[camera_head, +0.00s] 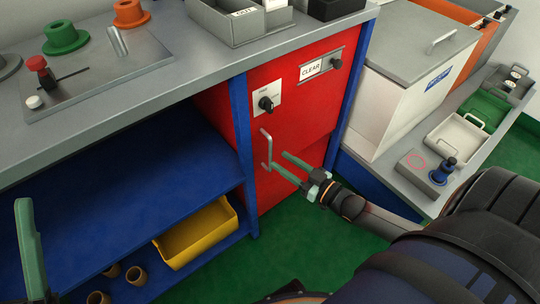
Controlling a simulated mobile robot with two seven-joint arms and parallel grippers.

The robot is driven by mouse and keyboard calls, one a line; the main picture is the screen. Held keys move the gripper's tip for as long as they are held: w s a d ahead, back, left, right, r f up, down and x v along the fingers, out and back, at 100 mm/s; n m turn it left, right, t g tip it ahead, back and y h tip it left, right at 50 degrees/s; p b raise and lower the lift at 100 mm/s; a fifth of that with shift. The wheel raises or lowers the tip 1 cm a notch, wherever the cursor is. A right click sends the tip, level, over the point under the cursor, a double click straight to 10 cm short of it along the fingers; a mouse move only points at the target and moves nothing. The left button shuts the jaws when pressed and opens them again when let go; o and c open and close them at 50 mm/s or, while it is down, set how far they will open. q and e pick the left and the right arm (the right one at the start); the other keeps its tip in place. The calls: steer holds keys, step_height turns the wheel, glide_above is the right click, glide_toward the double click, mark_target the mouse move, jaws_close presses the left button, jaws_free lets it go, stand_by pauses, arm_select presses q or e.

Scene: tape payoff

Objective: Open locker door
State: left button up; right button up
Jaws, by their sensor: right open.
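The red locker door (298,128) is in the front of the cabinet under the grey worktop and looks shut. A pale vertical bar handle (265,150) is on its left part, below a black knob on a white plate (266,103). My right gripper (278,160) is open, its two green fingers pointing left at the lower part of the handle. The fingertips are just right of the bar; I cannot tell whether they touch it. One green finger of my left gripper (30,250) shows at the lower left, far from the door; its other finger is not visible.
The grey worktop (130,120) overhangs a blue shelf (120,200) left of the door. A yellow bin (198,232) sits lower down. At right are a white lidded box (405,105) and a low bench with trays. Green floor (300,235) is clear before the door.

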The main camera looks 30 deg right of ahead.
mark_target(270, 171)
steer(key=shift+b+x, duration=0.5)
steer(key=shift+x, duration=2.15)
steer(key=shift+c, duration=0.3)
jaws_close()
